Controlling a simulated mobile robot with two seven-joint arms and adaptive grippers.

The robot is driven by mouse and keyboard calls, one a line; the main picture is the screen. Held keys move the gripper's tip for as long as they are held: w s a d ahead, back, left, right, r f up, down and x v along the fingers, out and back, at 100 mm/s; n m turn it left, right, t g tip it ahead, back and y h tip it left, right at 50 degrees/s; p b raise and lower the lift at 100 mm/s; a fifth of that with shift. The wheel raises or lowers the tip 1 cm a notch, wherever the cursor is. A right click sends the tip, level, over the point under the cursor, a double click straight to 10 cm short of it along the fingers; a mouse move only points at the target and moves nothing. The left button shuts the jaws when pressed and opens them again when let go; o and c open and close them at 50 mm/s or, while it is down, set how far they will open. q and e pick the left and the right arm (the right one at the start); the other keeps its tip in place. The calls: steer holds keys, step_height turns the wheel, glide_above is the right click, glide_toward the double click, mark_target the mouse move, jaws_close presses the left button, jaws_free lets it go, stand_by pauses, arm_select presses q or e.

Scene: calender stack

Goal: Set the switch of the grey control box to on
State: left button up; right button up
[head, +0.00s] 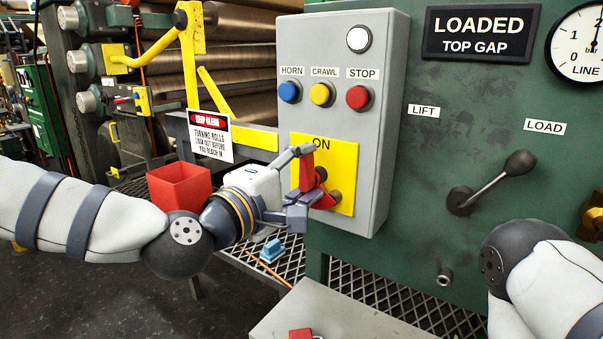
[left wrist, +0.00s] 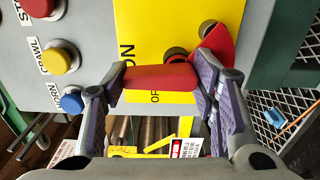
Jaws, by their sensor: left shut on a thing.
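The grey control box (head: 388,110) has a yellow plate (head: 348,160) marked ON near its top. The red switch handle (head: 306,172) stands out from this plate, roughly upright, below and slightly left of the ON mark. My left gripper (head: 302,178) is shut on the handle from the left. In the left wrist view the red handle (left wrist: 158,77) runs between the two finger pads, and part of it is hidden by them. A partly covered OF mark shows beside it. My right arm shows at lower right, but its gripper is out of view.
Blue, yellow and red buttons (head: 357,97) sit above the plate. A lever (head: 490,190) stands on the green panel at right. A red bin (head: 180,186) and a warning sign (head: 210,136) are left of the box. A grey surface (head: 345,315) lies below.

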arm_select(q)
steer(key=shift+m, duration=0.3)
steer(key=o, duration=1.2)
steer(key=shift+c, duration=0.2)
steer(key=v, duration=1.2)
